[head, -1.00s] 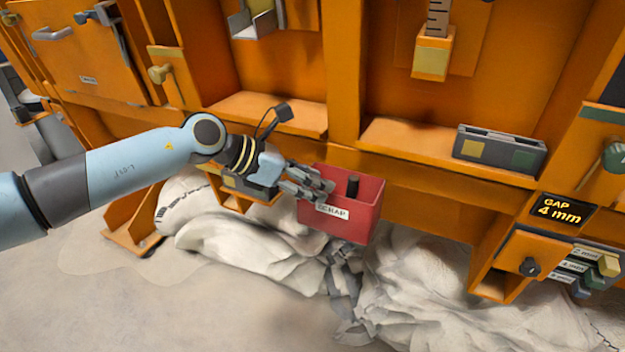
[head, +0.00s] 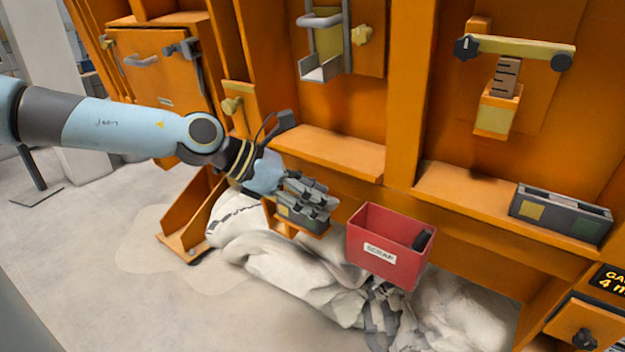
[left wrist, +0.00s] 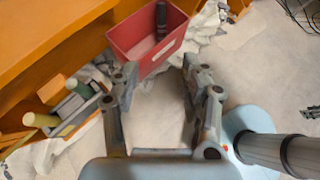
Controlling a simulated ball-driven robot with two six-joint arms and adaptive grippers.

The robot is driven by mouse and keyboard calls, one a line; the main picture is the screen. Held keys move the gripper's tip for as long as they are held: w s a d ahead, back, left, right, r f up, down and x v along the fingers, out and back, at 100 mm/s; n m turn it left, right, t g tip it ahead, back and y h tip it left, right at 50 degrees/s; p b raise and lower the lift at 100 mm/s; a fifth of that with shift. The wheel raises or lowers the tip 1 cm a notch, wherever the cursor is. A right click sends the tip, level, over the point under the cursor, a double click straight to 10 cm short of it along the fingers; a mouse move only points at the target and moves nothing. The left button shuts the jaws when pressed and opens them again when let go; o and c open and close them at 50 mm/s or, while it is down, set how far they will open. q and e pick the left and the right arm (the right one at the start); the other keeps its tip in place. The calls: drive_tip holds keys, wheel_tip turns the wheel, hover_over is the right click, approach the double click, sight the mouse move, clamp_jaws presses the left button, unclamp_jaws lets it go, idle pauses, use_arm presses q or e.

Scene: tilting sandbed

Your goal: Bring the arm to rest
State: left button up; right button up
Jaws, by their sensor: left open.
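My left arm reaches in from the left in the head view. Its gripper (head: 322,205) is open and empty, left of the red scrap bin (head: 372,262), with a visible space between them. It partly hides a dark block with a yellow patch on a low orange ledge behind it. In the left wrist view the open fingers (left wrist: 156,78) have bare floor between them, and the red bin (left wrist: 130,45) lies beyond them. A black cylinder (head: 421,240) leans inside the bin. My right gripper is not in view.
The orange frame (head: 400,120) stands close behind the arm, with shelves and knobs. A grey two-slot box (head: 560,214) sits on the right shelf. Crumpled white bags (head: 290,270) lie below. The floor (head: 130,290) at left front is clear.

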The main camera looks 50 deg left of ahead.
use_arm(q)
drive_tip(key=shift+s+a+r, duration=0.25)
drive_tip(key=shift+s, duration=0.05)
drive_tip(key=s+a+f+n+t+y, duration=0.1)
drive_tip(key=a+f+n+y, duration=0.15)
drive_tip(key=f+n, duration=0.5)
drive_tip(key=s+a+f+n+t+y, duration=0.1)
drive_tip(key=a+f+n+y, duration=0.1)
drive_tip(key=a+f+n, duration=0.4)
drive_tip(key=s+d+f+n+g+y, duration=0.1)
drive_tip(key=s+d+f+n, duration=0.1)
drive_tip(key=s+f+n, duration=0.4)
drive_tip(key=s+d+f+n+g+y, duration=0.15)
drive_tip(key=f+n, duration=0.25)
drive_tip(key=f, duration=0.5)
drive_tip(key=s+d+f+n+g, duration=0.2)
drive_tip(key=s+d+f+n, duration=0.2)
drive_tip(key=s, duration=0.5)
drive_tip(key=s+d+f+n+g, duration=0.3)
drive_tip(key=s+d+f+n, duration=0.2)
drive_tip(key=s+f+n, duration=0.3)
drive_tip(key=s+d+f+n+g, duration=0.3)
drive_tip(key=s+d+f+n, duration=0.1)
drive_tip(key=s, duration=0.7)
drive_tip(key=shift+d+f+n, duration=0.3)
drive_tip(key=shift+f+n, duration=0.6)
drive_tip(key=shift+n, duration=0.35)
